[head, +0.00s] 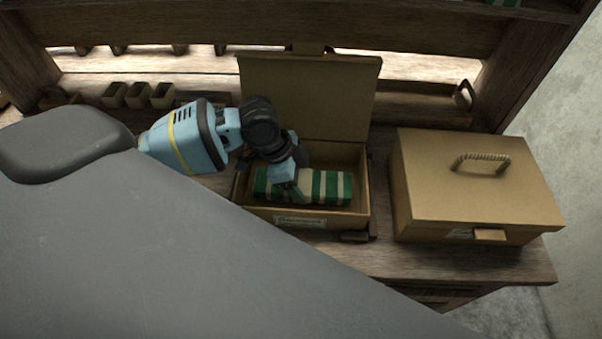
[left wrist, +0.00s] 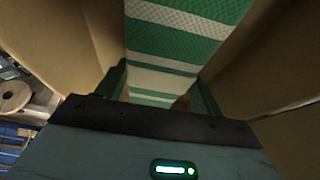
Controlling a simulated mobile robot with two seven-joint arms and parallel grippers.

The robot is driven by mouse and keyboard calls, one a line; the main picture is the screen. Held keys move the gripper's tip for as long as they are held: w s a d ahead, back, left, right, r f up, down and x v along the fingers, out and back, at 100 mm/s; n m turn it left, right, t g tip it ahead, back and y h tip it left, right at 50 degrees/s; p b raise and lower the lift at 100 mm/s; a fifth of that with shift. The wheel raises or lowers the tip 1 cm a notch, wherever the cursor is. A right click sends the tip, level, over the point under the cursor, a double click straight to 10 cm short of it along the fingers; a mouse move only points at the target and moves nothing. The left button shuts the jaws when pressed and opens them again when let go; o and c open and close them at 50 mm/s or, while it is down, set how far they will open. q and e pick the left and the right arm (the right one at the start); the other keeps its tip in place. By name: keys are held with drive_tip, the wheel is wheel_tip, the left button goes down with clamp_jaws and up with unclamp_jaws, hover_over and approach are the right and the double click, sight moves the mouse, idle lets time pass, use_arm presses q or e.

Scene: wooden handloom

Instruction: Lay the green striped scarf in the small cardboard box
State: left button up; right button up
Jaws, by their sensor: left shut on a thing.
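The green striped scarf (head: 331,188), folded flat with cream stripes, lies inside the small cardboard box (head: 341,220), whose lid (head: 309,97) stands open at the back. My left gripper (head: 289,190) reaches down into the box from the left and is shut on the scarf near its left part. In the left wrist view the scarf (left wrist: 178,42) runs away between the two fingers, with the box walls (left wrist: 262,68) on both sides. Whether the scarf rests fully on the box floor is hard to tell. My right gripper does not show.
A larger closed cardboard box (head: 475,190) with a rope handle stands to the right on the wooden bench (head: 400,263). Several small open boxes (head: 137,95) stand at the back left. A grey part of my own body covers the lower left.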

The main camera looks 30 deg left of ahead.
use_arm(q)
drive_tip(key=o, duration=1.1)
drive_tip(key=v, duration=0.7)
drive_tip(key=shift+a+r+p, duration=0.1)
drive_tip(key=shift+r+p, duration=0.2)
drive_tip(key=shift+r, duration=0.1)
drive_tip(key=shift+s+f, duration=0.1)
